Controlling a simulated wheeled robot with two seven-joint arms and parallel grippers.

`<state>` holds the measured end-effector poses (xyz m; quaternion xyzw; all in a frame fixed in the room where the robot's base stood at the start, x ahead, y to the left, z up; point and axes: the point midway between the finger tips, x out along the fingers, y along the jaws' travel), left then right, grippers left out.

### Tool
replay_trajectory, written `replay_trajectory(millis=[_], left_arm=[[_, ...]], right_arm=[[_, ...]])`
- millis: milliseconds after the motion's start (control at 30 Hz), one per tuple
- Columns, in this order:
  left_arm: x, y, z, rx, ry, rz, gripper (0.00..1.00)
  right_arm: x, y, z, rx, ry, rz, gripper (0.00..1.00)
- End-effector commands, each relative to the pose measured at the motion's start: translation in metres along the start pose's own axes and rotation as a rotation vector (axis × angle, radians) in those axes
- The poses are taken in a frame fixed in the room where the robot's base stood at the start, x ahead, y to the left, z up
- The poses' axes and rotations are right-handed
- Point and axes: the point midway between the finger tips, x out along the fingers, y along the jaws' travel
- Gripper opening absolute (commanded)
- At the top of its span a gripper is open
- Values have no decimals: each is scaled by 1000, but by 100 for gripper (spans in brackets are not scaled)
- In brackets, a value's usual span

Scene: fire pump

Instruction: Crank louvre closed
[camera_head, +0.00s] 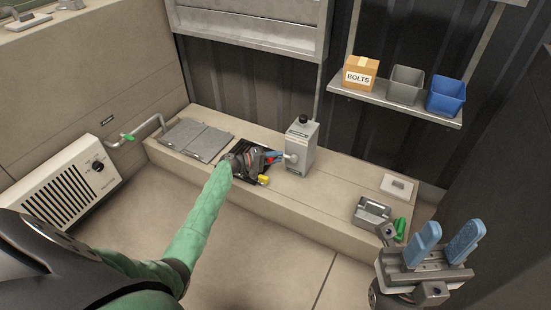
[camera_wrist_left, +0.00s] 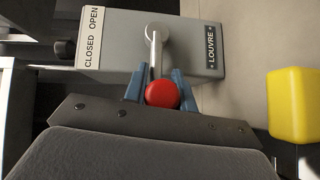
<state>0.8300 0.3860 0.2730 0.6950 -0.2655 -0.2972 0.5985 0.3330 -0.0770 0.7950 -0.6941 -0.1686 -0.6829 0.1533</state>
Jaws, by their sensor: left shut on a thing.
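The grey louvre box (camera_head: 301,147) stands on the long bench in the head view, with a black knob on top. In the left wrist view the box (camera_wrist_left: 120,45) carries the labels CLOSED, OPEN and LOUVRE. A metal crank arm (camera_wrist_left: 156,55) runs from its round hub to a red knob (camera_wrist_left: 162,95). My left gripper (camera_head: 273,157) is at the box's left side. In the left wrist view its blue fingers (camera_wrist_left: 160,90) are shut on the red crank knob. My right gripper (camera_head: 444,244) is open and empty at the lower right, far from the box.
A yellow object (camera_head: 263,179) lies on the bench close to my left gripper. Grey plates (camera_head: 197,139) lie at the bench's left. A metal case (camera_head: 371,212) and a green object (camera_head: 400,228) are at its right end. A shelf (camera_head: 395,105) holds a BOLTS box and two bins.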

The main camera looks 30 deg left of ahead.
Motion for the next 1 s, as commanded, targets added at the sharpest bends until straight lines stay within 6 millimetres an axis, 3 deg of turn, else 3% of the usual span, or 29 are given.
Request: replay_trajectory(millis=[100, 133, 233, 667, 1000], left_arm=[[0, -1, 0, 0, 1, -1, 0], [0, -1, 0, 0, 1, -1, 30], [0, -1, 0, 0, 1, -1, 48], [-6, 0, 0, 0, 1, -2, 48], [-51, 0, 0, -1, 1, -2, 48]], right_arm=[[1, 0, 0, 0, 6, 1, 36], [1, 0, 0, -1, 8, 2, 36], [2, 0, 0, 0, 10, 1, 36], [3, 0, -1, 1, 8, 1, 36], [13, 3, -3, 9, 14, 17, 36]])
